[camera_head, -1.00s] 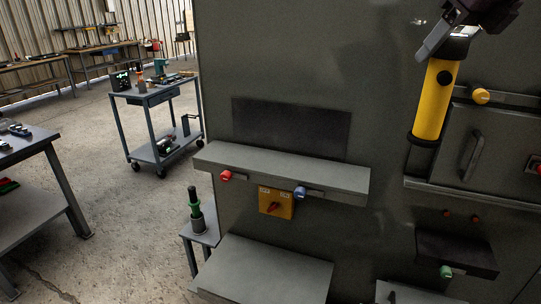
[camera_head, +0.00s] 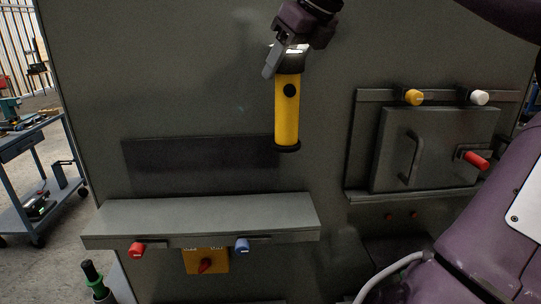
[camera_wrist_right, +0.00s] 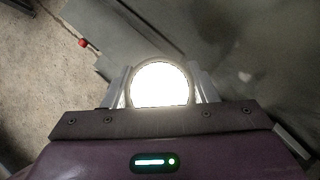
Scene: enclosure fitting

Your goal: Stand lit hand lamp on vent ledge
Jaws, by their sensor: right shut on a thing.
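The yellow hand lamp (camera_head: 287,112) hangs upright in my right gripper (camera_head: 287,54), which is shut around its top end. Its black base points down and a round black button faces me. In the right wrist view the lamp's lens (camera_wrist_right: 160,84) glows bright white between the two fingers (camera_wrist_right: 160,92). The grey vent ledge (camera_head: 200,215) juts from the enclosure wall below and left of the lamp, under a dark vent panel (camera_head: 200,165). The lamp's base is above the ledge's height in the picture and apart from it. My left gripper does not show.
Red (camera_head: 137,249) and blue (camera_head: 242,245) knobs stick out under the ledge, with an orange switch plate (camera_head: 206,261) between them. A handled door (camera_head: 440,148) with yellow, white and red knobs is at right. The ledge top is bare.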

